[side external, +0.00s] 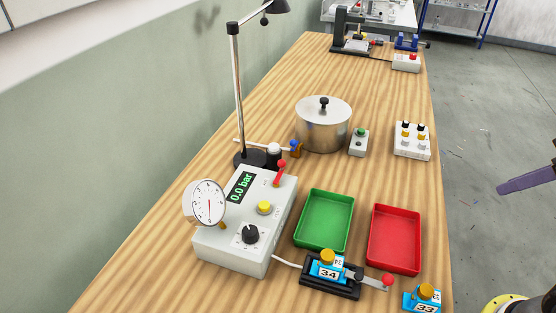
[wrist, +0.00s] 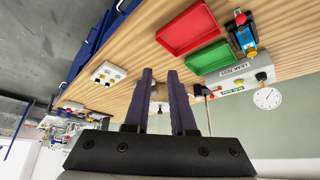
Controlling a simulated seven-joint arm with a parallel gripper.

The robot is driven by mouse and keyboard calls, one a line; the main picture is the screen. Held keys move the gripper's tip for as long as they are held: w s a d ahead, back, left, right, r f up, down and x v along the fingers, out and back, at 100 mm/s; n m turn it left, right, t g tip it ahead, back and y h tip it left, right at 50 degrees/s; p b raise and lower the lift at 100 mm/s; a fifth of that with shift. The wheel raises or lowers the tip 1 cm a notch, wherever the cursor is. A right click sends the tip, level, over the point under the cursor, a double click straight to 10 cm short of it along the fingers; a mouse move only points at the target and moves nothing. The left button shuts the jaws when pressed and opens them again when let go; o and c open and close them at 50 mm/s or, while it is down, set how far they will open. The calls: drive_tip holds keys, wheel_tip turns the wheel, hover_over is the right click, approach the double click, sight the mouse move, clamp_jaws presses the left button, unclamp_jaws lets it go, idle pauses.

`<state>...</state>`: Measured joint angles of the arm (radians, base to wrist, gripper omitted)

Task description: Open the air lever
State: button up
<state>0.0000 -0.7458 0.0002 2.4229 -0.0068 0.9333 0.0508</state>
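The grey control box (side external: 228,242) stands on the bench with a display reading 0.0 bar. A small red-tipped lever (side external: 280,172) stands up at its back right corner; I take this as the air lever, but its label is too small to read. In the wrist view the box (wrist: 250,70) appears at the right, seen upside down. My gripper (wrist: 160,72) is open and empty, with a clear gap between its two purple fingers. In the side view only a purple finger (side external: 528,181) shows at the right edge, off the bench and far from the lever.
A round gauge (side external: 208,203), yellow button (side external: 264,207) and black knob (side external: 250,233) are on the box. A lamp pole (side external: 238,95) stands behind it. Green (side external: 298,238) and red (side external: 372,258) trays and a black fixture (side external: 318,286) with a red-knobbed handle (side external: 387,280) are nearby.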

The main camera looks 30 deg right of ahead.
drive_tip(key=shift+t, duration=0.3)
drive_tip(key=w+r, duration=0.6)
drive_tip(key=w+a+r, duration=0.1)
drive_tip(key=w+r, duration=0.2)
drive_tip(key=w, duration=0.1)
drive_tip(key=shift+a+r, duration=0.1)
drive_tip(key=shift+r, duration=0.2)
clamp_jaws()
drive_tip(key=w+a+n+y, duration=0.1)
drive_tip(key=w+a, duration=0.4)
drive_tip(key=w, duration=0.6)
drive_tip(key=w+a, duration=0.6)
drive_tip(key=w, duration=0.5)
drive_tip(key=w+a+f+n+g, duration=0.1)
drive_tip(key=w+a+f, duration=0.2)
drive_tip(key=a+f, duration=0.2)
drive_tip(key=w+a+f+g, duration=0.2)
drive_tip(key=a+f, duration=0.4)
drive_tip(key=f, duration=0.3)
drive_tip(key=shift+w+a+n, duration=0.25)
drive_tip(key=shift+w+n, duration=0.15)
drive_tip(key=shift+w, duration=0.35)
drive_tip(key=shift+f, duration=0.15)
